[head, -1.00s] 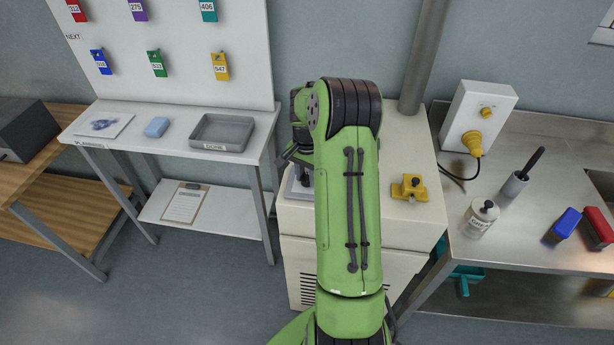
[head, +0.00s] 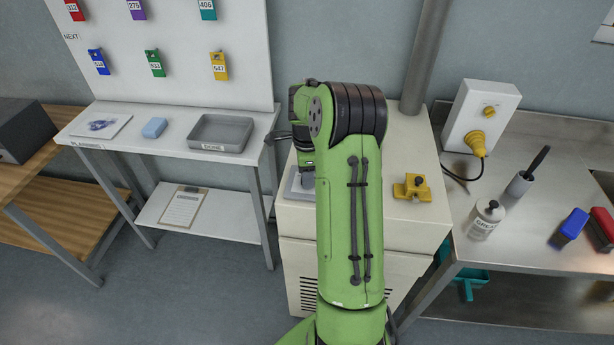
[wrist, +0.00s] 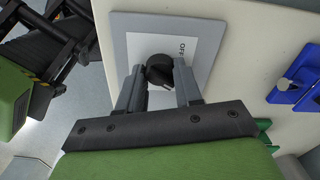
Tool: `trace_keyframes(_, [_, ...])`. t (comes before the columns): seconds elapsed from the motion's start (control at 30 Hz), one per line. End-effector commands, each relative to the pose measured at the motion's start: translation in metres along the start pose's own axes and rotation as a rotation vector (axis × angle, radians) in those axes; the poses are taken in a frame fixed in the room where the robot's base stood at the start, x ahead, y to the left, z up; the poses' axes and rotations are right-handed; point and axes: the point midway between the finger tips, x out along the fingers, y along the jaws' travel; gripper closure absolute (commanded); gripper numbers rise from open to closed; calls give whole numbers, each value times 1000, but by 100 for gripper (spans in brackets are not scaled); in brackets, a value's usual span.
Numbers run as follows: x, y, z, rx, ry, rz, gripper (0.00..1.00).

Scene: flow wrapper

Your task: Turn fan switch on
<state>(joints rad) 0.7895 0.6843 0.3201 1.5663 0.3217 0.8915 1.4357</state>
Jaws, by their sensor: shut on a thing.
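The fan switch is a black rotary knob (wrist: 160,72) on a grey plate (wrist: 125,42) with a white face. The word OFF is on that face, just to the knob's upper right in the wrist view. My gripper (wrist: 160,78) is shut on the knob, one finger on each side. In the head view the grey plate (head: 293,188) shows at the left of the cream cabinet top, and my green arm hides the knob and most of my gripper. I cannot tell which mark the knob points to.
A yellow fixture (head: 412,188) stands on the cabinet (head: 415,225), right of my arm. A grey tray (head: 221,133) is on the left table.

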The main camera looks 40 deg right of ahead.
Motion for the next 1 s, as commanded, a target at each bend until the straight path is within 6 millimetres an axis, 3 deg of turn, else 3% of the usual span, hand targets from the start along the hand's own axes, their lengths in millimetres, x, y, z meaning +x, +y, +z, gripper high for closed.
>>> trace_keyframes(0.4, [-1,-1,0,227,-1,-5,96])
trace_keyframes(1.0, [-1,-1,0,275,0,-5,96])
